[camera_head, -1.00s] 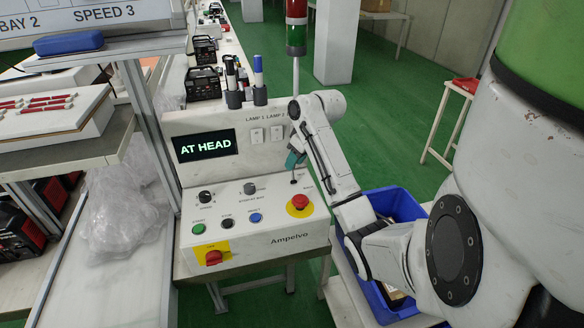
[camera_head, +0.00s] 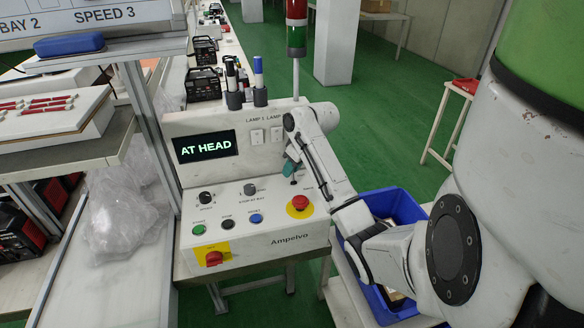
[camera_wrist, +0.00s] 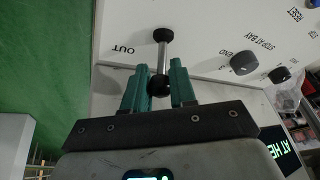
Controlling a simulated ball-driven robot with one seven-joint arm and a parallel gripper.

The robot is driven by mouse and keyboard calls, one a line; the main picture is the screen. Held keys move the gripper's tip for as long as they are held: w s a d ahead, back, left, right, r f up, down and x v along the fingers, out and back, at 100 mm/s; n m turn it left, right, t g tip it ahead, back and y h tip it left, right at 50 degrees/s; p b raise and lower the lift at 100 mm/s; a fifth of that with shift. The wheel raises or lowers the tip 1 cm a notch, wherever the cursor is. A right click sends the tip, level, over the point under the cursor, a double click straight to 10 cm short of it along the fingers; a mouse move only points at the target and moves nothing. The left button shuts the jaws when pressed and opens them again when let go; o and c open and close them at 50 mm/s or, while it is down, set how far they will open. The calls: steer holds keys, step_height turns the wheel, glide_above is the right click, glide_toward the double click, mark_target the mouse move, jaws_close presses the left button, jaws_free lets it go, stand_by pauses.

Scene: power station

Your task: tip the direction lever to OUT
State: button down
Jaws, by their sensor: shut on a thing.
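The direction lever is a silver rod with a black ball knob (camera_wrist: 158,87). In the wrist view the rod (camera_wrist: 163,60) runs from a round black base on the white panel to the knob between my teal fingers. The OUT label (camera_wrist: 124,50) is printed left of the base in that view. My gripper (camera_wrist: 158,90) is shut on the lever around its knob. In the head view my gripper (camera_head: 291,167) is at the right side of the white console (camera_head: 285,243), above the red stop button. The arm and fingers hide most of the lever there.
The red stop button (camera_head: 300,203) on its yellow disc sits just below my gripper. The display (camera_head: 206,145) reads AT HEAD. Dark knobs and green, black and blue buttons lie to the left. A blue crate (camera_head: 408,207) stands right of the console, beside my arm.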

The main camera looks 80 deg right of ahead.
steer(key=shift+a+h, duration=0.15)
steer(key=shift+h, duration=0.15)
steer(key=t+h, duration=0.1)
steer(key=a+t+h+b, duration=0.1)
steer(key=shift+s+a+n+h, duration=0.25)
steer(key=shift+s+n+h, duration=0.05)
steer(key=shift+s+h, duration=0.1)
steer(key=t+h+b, duration=0.1)
steer(key=b, duration=0.1)
steer(key=a+h+b, duration=0.1)
steer(key=h+b, duration=0.1)
steer(key=shift+s+a+r+n+t, duration=0.1)
steer(key=shift+s+a+n+t, duration=0.15)
steer(key=shift+s+n+t, duration=0.15)
steer(key=shift+s+a+r+t+h+b, duration=0.1)
steer(key=shift+t+h+b, duration=0.2)
steer(key=shift+b, duration=0.2)
steer(key=c, duration=1.2)
jaws_free()
steer(key=shift+c, duration=0.2)
steer(key=shift+s+r, duration=0.1)
steer(key=v, duration=1)
steer(key=shift+a, duration=0.3)
